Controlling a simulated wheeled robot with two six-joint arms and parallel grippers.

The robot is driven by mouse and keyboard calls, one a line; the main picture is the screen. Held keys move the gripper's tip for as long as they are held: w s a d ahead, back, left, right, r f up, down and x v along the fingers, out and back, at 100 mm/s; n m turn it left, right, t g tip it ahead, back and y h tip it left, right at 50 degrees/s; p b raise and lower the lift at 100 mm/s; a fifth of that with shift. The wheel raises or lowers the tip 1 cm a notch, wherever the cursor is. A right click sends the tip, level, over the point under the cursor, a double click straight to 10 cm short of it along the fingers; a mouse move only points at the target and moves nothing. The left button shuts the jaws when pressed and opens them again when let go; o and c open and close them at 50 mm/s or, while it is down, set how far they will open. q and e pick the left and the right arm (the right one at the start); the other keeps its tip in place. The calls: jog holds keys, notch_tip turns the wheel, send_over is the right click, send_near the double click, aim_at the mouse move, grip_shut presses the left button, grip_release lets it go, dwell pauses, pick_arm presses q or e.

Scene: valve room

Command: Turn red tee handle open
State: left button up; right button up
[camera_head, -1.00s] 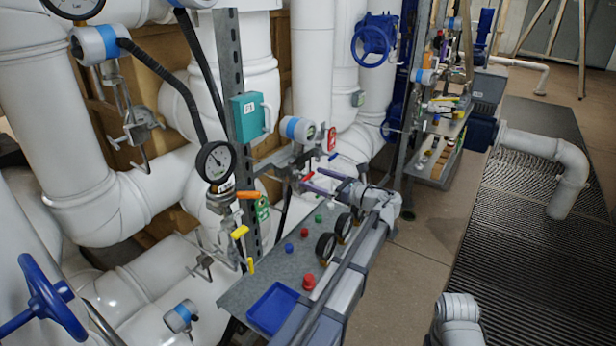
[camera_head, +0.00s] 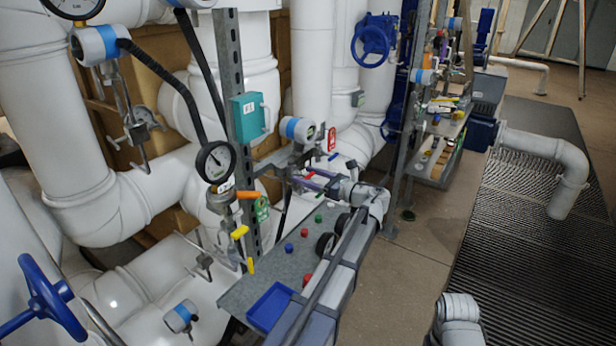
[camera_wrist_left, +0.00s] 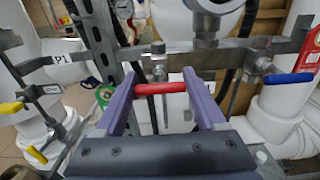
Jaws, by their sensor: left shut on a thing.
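The red tee handle (camera_wrist_left: 160,88) is a short red bar below a metal valve fitting in the left wrist view. My left gripper (camera_wrist_left: 162,84) has a purple finger at each end of the bar, and is shut on it. In the head view the left gripper (camera_head: 308,179) reaches in over the bench to the valve pipework; the red handle is mostly hidden there by the fingers. The bar lies roughly level across the wrist picture. My right gripper is not in view.
A blue-handled valve (camera_wrist_left: 288,78) and a yellow handle (camera_wrist_left: 36,154) flank the gripper in the wrist view. A grey bench (camera_head: 238,296) with a blue tray (camera_head: 270,306) and small coloured knobs lies below my arm. A steel post (camera_head: 231,85) and gauge (camera_head: 215,162) stand left.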

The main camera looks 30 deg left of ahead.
pick_arm(q)
jog(key=c, duration=0.6)
jog(key=shift+n, duration=0.3)
jog(key=n, duration=0.3)
jog(key=shift+s+n, duration=0.1)
jog(key=shift+n, duration=0.3)
jog(key=n, duration=0.4)
jog(key=shift+s+f+n, duration=0.1)
jog(key=shift+n, duration=0.2)
jog(key=n, duration=0.4)
jog(key=shift+f, duration=0.1)
jog(key=n, duration=0.4)
jog(key=shift+s+f+n, duration=0.1)
jog(key=shift+n, duration=0.5)
